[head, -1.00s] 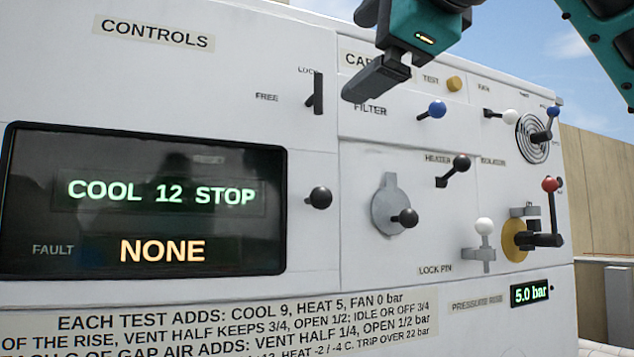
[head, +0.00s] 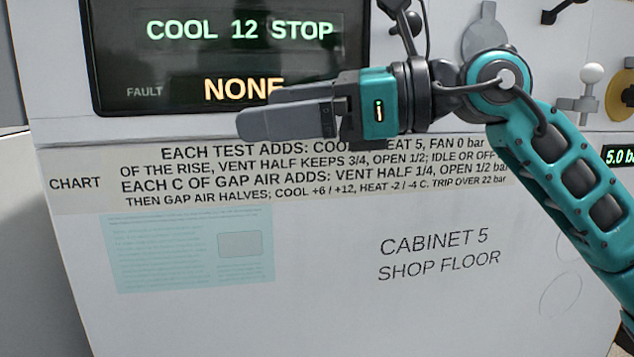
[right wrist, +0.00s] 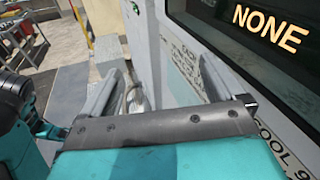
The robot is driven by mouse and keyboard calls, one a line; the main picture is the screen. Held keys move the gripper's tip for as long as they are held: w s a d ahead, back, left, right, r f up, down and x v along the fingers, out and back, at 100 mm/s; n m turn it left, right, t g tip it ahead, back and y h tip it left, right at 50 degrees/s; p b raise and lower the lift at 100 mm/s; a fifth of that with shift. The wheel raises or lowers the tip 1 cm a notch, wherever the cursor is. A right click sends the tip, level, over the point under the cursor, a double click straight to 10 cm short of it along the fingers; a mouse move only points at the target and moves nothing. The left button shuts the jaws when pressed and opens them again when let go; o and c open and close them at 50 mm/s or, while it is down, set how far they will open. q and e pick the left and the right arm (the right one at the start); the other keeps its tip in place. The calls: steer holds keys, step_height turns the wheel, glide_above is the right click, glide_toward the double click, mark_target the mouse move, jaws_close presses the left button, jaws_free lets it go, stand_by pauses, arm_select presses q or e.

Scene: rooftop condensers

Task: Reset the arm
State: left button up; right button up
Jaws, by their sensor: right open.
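My right arm (head: 570,160) comes in from the right in the head view, bent across the front of the white cabinet (head: 330,290). Its gripper (head: 250,118) points left, in front of the lower edge of the dark display (head: 130,60) and the chart label (head: 75,184). In the right wrist view the two fingers of the gripper (right wrist: 155,82) stand apart with nothing between them. The display reads COOL 12 STOP and fault NONE. The gripper and arm hide part of NONE and of the chart text. My left gripper is not in view.
A grey round plate (head: 485,40), a white-knobbed lock pin (head: 591,75) and a pressure readout (head: 617,156) sit on the cabinet behind and beside my right arm. The lower panel is flat. A cart (right wrist: 20,40) stands far off in the wrist view.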

steer(key=w+d+f+n+t+h, duration=0.2)
steer(key=d+f+n+t, duration=0.3)
steer(key=f+n, duration=0.5)
steer(key=w+d+f+n+t+h+p, duration=0.1)
steer(key=w+d+f+n+t+h, duration=0.15)
steer(key=f+n+t, duration=0.6)
steer(key=w+d+f+n+t+h, duration=0.1)
steer(key=w+d+f+n+t, duration=0.3)
steer(key=f+n, duration=0.9)
steer(key=s+d+f+m+g+h, duration=0.4)
steer(key=s+f, duration=0.6)
steer(key=f, duration=0.3)
steer(key=s+d+f+m+g+h, duration=0.5)
steer(key=s+f+m, duration=0.2)
steer(key=s+f, duration=0.4)
steer(key=shift+s+d+f+p, duration=0.2)
steer(key=shift+s+f+p, duration=0.15)
steer(key=shift+f, duration=0.6)
